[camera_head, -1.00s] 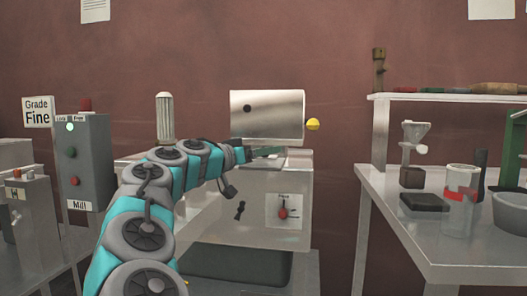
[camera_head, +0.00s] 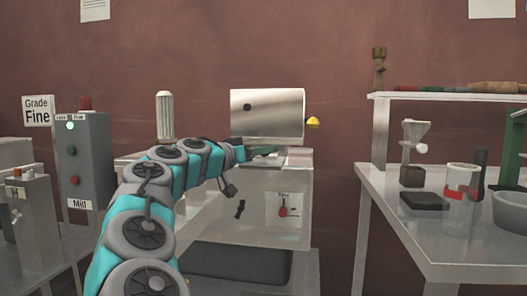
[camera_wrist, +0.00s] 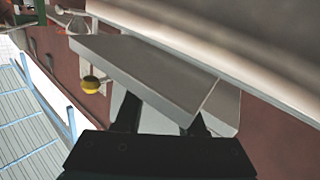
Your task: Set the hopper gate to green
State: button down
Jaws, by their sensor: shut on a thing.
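My gripper (camera_head: 252,152) reaches in from the left, just below the silver cylinder hopper (camera_head: 267,114) on the filler machine. A small dark green piece (camera_head: 265,149) shows at its tip in the head view; I cannot tell whether it is the gate. In the wrist view my gripper (camera_wrist: 163,121) has its black fingers on either side of a pale grey piece (camera_wrist: 160,123), at a long flat grey plate (camera_wrist: 140,70). It is shut on this piece. A yellow knob (camera_head: 313,123) sits at the hopper's right, also in the wrist view (camera_wrist: 90,86). No green gate mark is readable.
A red dial (camera_head: 283,211) and a black knob (camera_head: 240,208) are on the machine's front. A grey Mill box (camera_head: 85,160) stands left. A right-hand table (camera_head: 450,255) holds a clear jar (camera_head: 460,202) and several tools. The floor gap between machine and table is clear.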

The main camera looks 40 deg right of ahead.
aim_at(261, 163)
dwell(0.9)
jog(key=shift+s+a+f+b, duration=0.2)
jog(key=shift+s+a+b, duration=0.75)
jog(key=shift+a+b, duration=0.15)
jog(key=shift+s+r, duration=0.1)
jog(key=shift+r, duration=0.05)
jog(key=c, duration=0.5)
grip_release()
jog(key=shift+a, duration=0.15)
jog(key=a, duration=0.7)
jog(key=shift+s+a+b, duration=0.3)
jog(key=shift+s, duration=0.1)
